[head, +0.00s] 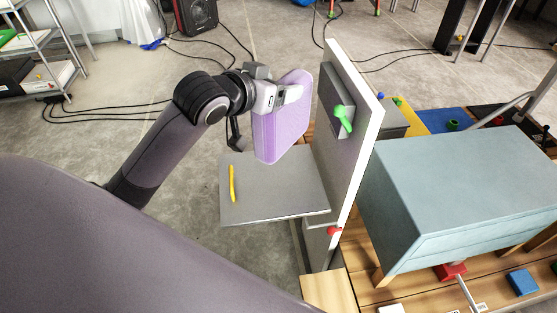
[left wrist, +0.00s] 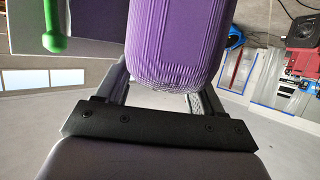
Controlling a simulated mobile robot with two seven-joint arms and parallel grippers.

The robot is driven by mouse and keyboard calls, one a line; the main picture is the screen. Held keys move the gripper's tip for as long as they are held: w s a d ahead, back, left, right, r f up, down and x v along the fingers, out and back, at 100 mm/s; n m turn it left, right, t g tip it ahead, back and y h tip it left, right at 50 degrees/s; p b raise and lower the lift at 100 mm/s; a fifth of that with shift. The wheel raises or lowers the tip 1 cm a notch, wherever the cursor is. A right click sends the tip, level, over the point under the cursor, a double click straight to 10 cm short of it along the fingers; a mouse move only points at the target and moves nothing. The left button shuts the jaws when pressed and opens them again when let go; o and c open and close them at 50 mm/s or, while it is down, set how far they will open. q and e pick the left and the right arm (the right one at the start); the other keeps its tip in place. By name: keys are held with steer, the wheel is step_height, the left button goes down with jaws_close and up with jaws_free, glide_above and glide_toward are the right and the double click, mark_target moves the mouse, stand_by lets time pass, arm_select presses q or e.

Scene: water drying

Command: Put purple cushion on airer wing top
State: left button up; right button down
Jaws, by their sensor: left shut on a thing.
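The purple cushion (head: 278,128) is held on edge by my left gripper (head: 287,96), above a flat grey panel (head: 280,195). In the left wrist view the cushion (left wrist: 175,40) fills the space between the two fingers. The flat panel juts out to the left from a tall white upright board (head: 345,185) and has a yellow stick-like piece (head: 232,184) on it; it may be the airer wing, but I cannot tell for sure. The cushion looks clear of the panel, close to the left of the board. My right gripper is not in view.
A green handle (head: 343,118) sticks out from a grey block on the upright board, near the cushion; it also shows in the left wrist view (left wrist: 54,25). A pale blue cabinet (head: 455,195) stands right of the board. The floor at the left has black cables (head: 90,118).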

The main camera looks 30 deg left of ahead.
mark_target(277, 134)
arm_select(q)
step_height(277, 134, down, 12)
steer(key=shift+f+b, duration=0.15)
steer(key=shift+b, duration=0.8)
step_height(277, 134, down, 4)
steer(key=shift+r+b, duration=0.1)
steer(key=shift+b, duration=0.3)
steer(key=shift+f, duration=0.45)
steer(key=o, duration=1.6)
steer(key=shift+f, duration=0.1)
